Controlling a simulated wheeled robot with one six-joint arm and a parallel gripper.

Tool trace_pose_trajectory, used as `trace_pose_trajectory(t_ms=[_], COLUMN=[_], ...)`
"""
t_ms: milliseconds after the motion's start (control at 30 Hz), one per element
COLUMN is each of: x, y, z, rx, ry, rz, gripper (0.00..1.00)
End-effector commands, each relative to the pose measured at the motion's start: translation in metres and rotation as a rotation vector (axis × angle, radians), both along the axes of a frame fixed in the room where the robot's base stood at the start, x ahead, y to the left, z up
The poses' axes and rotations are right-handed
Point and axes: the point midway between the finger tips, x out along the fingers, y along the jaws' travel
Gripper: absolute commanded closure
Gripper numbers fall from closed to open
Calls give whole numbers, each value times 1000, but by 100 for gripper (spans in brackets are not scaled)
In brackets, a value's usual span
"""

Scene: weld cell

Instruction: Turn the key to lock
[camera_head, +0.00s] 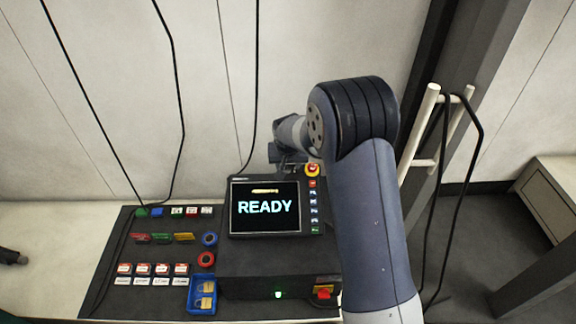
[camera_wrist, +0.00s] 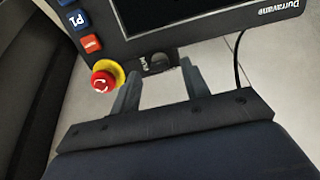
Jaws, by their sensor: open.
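A teach pendant (camera_head: 236,222) with a lit READY screen stands on the dark bench board. The wrist view shows its dark casing (camera_wrist: 220,22) upside down. A round, dark key switch (camera_wrist: 158,63) with small lettering beside it sits on the casing's edge, next to the red emergency stop button (camera_wrist: 103,83) with its yellow collar. The key itself is hard to make out, and its angle cannot be told. My gripper (camera_wrist: 160,72) is open, with one finger on each side of the switch; contact cannot be told. In the head view, my arm partly hides my gripper (camera_head: 290,160).
The red emergency stop (camera_head: 312,170) is close beside my gripper. Padlocks lie in a blue tray (camera_head: 192,309); tags and coloured rings are on the board (camera_head: 105,262). A black cable (camera_wrist: 240,60) hangs near the pendant. A white rack (camera_head: 418,130) with cables stands right.

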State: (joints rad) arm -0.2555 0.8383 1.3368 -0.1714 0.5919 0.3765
Motion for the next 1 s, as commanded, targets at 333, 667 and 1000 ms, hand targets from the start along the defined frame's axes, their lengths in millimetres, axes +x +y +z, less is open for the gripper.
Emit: trace_pose_trajectory(t_ms=[333, 667, 1000], x=[5, 5, 5], y=[0, 0, 0], z=[-11, -11, -11], rx=[0, 0, 0], ry=[-1, 0, 0], rz=[0, 0, 0], gripper=[56, 74, 100])
